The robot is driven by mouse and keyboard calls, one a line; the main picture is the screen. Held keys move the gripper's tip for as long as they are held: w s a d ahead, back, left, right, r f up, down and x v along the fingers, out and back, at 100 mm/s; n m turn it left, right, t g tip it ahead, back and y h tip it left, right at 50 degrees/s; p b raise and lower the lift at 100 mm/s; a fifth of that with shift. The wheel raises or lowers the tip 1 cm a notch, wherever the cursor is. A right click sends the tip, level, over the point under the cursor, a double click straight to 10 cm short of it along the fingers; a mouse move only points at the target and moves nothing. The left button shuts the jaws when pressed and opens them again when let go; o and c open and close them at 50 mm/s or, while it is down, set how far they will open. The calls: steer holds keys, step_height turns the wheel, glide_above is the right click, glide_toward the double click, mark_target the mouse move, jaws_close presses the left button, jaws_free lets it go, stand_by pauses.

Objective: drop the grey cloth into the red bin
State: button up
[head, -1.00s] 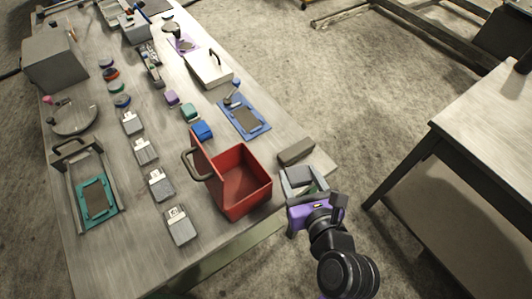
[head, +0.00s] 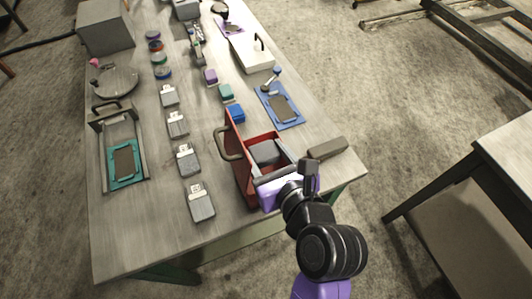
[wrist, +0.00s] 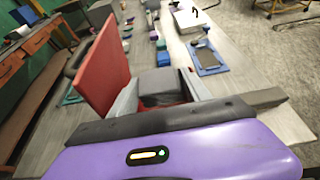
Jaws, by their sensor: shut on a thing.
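The red bin (head: 243,178) stands open near the front right edge of the table, with its handled lid raised on the left side. My gripper (head: 268,162) reaches over the bin from the front right. It is shut on the grey cloth (head: 264,152), a folded, blocky grey piece within the bin's opening. In the wrist view, the cloth (wrist: 158,82) sits between the two grey fingers, with red bin interior just below it. The bin's raised lid (wrist: 103,68) stands left of the fingers. I cannot tell whether the cloth touches the bin floor.
A dark grey block (head: 327,148) lies right of the bin at the table's edge. A blue block (head: 236,113) is close behind the bin, and a blue mat (head: 280,106) lies further back. Several grey tagged pieces (head: 201,202) line the table left of the bin.

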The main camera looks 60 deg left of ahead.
mark_target(266, 164)
steer(key=shift+f+b, duration=2)
steer(key=shift+b, duration=0.45)
steer(key=shift+r, duration=0.1)
steer(key=o, duration=1.4)
steer(key=shift+v, duration=3.95)
